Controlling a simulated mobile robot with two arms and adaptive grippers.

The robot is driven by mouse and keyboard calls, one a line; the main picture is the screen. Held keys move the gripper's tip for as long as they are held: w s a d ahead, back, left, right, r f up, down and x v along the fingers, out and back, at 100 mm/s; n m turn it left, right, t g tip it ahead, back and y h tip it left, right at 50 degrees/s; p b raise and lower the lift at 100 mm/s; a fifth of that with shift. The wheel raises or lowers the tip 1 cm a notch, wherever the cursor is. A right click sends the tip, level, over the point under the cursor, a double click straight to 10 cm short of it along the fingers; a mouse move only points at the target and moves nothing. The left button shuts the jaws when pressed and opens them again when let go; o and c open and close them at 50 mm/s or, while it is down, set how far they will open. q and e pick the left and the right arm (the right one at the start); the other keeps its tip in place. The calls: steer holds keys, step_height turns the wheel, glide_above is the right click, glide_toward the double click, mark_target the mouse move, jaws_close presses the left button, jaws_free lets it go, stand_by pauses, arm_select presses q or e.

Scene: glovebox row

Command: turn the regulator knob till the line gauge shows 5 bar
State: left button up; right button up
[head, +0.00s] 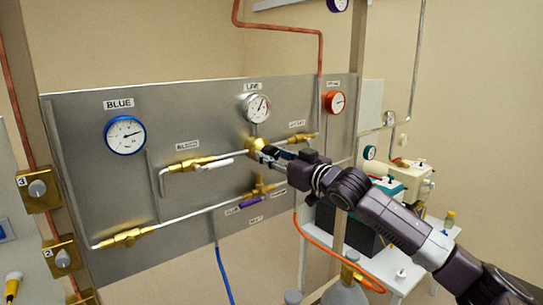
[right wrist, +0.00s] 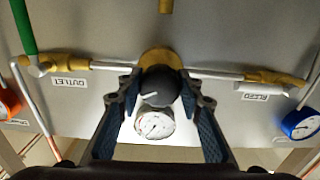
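The line gauge (head: 257,108) is a white dial under the LINE label on the grey panel, its thin needle pointing up and a little right; its numbers are too small to read. It also shows, upside down, in the right wrist view (right wrist: 154,126). The regulator knob (right wrist: 159,93) is black with a white pointer mark, on a brass body (head: 257,144) below the gauge. My right gripper (head: 268,153) is at the knob, its two fingertips (right wrist: 159,88) on either side and seemingly touching it. In the head view the gripper hides the knob. My left gripper is not in view.
A blue-rimmed gauge (head: 125,135) is left on the panel (head: 80,190), an orange-rimmed gauge (head: 334,102) right. Brass valves and pipes run beside the regulator, with a purple-handled valve (head: 250,201) below. A white table (head: 400,272) with equipment stands behind my right arm.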

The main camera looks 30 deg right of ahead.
steer(key=c, duration=0.4)
steer(key=shift+c, duration=0.2)
steer(key=n+p, duration=0.2)
steer(key=n, duration=0.1)
steer(key=shift+r+n, duration=0.2)
steer(key=shift+n, duration=0.1)
steer(key=shift+f+n+p, duration=0.1)
steer(key=shift+n+p, duration=1.05)
steer(key=shift+n, duration=0.65)
steer(key=o, duration=1.2)
steer(key=shift+c, duration=0.2)
